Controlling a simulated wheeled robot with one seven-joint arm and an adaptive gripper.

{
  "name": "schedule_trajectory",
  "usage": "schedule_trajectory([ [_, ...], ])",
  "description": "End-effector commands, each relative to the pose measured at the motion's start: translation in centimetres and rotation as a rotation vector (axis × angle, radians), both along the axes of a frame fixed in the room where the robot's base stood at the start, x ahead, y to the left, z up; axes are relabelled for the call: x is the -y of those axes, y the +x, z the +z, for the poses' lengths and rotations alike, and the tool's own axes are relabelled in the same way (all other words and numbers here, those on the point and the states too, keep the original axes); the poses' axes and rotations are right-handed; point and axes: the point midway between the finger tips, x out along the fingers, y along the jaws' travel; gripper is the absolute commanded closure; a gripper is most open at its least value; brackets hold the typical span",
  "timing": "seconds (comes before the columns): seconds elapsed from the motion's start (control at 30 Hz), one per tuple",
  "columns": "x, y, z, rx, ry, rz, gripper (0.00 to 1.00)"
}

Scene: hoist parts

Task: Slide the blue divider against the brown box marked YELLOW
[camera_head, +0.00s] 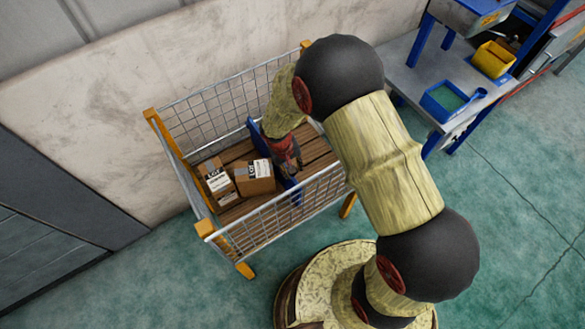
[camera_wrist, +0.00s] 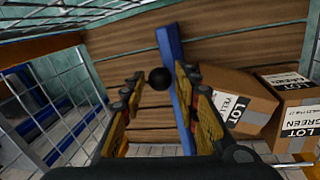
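The blue divider (camera_wrist: 171,60) stands upright across the plank floor of a wire-mesh cage; in the head view its top end (camera_head: 254,130) shows beside my arm. The brown box marked YELLOW (camera_wrist: 232,80) is right of it in the wrist view, and left of it in the head view (camera_head: 262,186). My gripper (camera_wrist: 160,90) is open, its fingers apart over the divider. The divider lies nearer the right finger, which is between it and the YELLOW box. My gripper (camera_head: 287,158) partly covers the divider in the head view.
A brown box marked GREEN (camera_wrist: 300,115) sits beside the YELLOW box, on the side away from the divider. A black ball (camera_wrist: 160,78) shows between my fingers. Mesh walls (camera_head: 222,97) enclose the floor. A workbench (camera_head: 420,80) stands right of the cage.

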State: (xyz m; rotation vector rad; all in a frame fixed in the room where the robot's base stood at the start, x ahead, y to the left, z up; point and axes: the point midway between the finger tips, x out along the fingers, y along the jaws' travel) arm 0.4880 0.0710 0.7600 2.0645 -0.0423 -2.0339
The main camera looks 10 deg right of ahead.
Motion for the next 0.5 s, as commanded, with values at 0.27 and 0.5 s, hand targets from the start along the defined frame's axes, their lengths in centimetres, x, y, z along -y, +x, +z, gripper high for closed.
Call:
schedule_trajectory([
  [0.27,-0.5,0.1,2.6,0.004,0.001,0.000,0.69],
  [0.5,-1.5,-0.1,7.4,0.004,0.002,0.000,0.69],
])
